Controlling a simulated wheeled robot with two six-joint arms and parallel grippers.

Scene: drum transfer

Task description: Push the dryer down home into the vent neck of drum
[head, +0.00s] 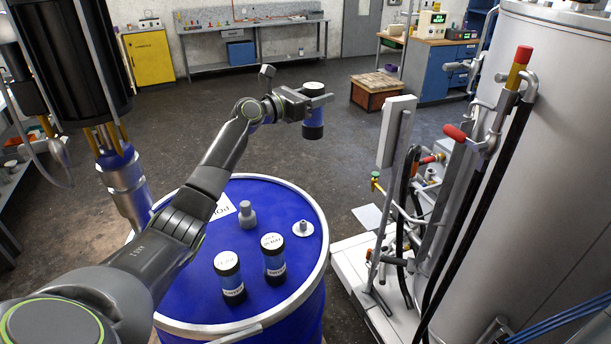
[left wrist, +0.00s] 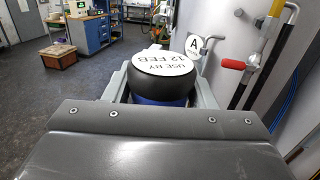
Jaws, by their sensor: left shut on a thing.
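My left gripper (head: 320,100) is shut around a dryer (head: 313,126), a blue cylinder with black ends. It holds the dryer upright in the air, beyond the far right rim of the blue drum (head: 205,310). In the left wrist view the dryer's black top (left wrist: 162,84) carries a white label reading "USE BY 12 FEB". A small white flanged fitting (head: 303,229), which looks like the vent neck, stands open to view on the drum lid's right side. Two more dryers, one at left (head: 231,278) and one at right (head: 274,262), stand on the lid. My right gripper is out of view.
A grey fitting (head: 247,215) and a white paper (head: 222,208) are on the lid. A thick metal tube (head: 126,188) comes down at the drum's left. A large grey tank (head: 540,160) with hoses and red-handled valves stands at right. Floor beyond the drum is clear.

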